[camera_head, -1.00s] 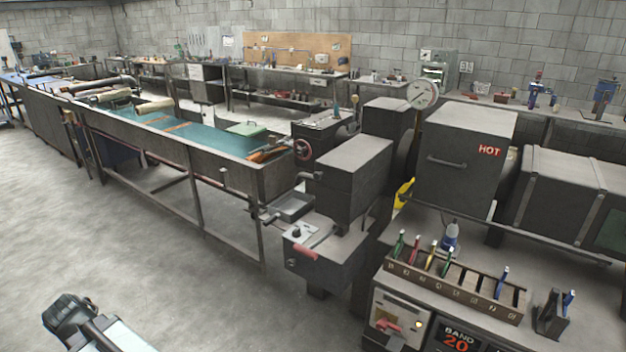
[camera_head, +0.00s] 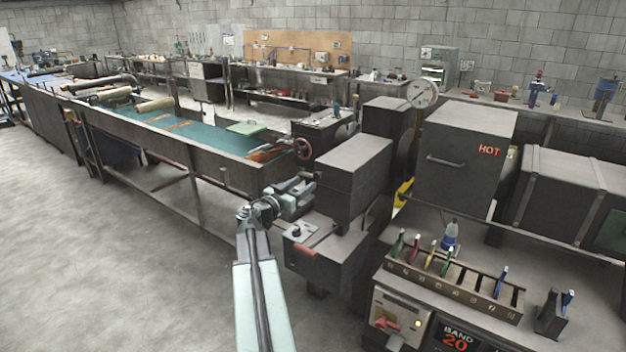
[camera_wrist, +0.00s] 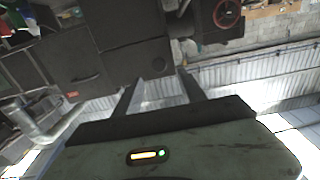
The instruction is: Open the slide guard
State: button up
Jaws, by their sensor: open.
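The slide guard appears to be the dark box-shaped cover (camera_head: 352,170) on the machine in the middle of the head view; I cannot be sure which cover it is. Earlier, a small handle showed on its left side; my arm now hides or crowds that spot. My gripper (camera_head: 292,188) is just left of this cover, near handle height. In the wrist view my gripper (camera_wrist: 158,88) has its two dark fingers apart with nothing seen between them. The dark cover (camera_wrist: 115,45) is beyond and above the fingers there. I cannot tell whether they touch anything.
A red handwheel (camera_head: 303,148) is just behind my gripper; it also shows in the wrist view (camera_wrist: 228,14). A long water trough (camera_head: 195,128) runs to the left. A lower box with a knob (camera_head: 298,232) is below. The HOT housing (camera_head: 465,155) stands right. The floor at left is clear.

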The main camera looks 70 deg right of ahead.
aim_at(316, 176)
jog(key=x, duration=0.6)
jog(key=shift+d, duration=0.25)
grip_shut()
dwell(0.9)
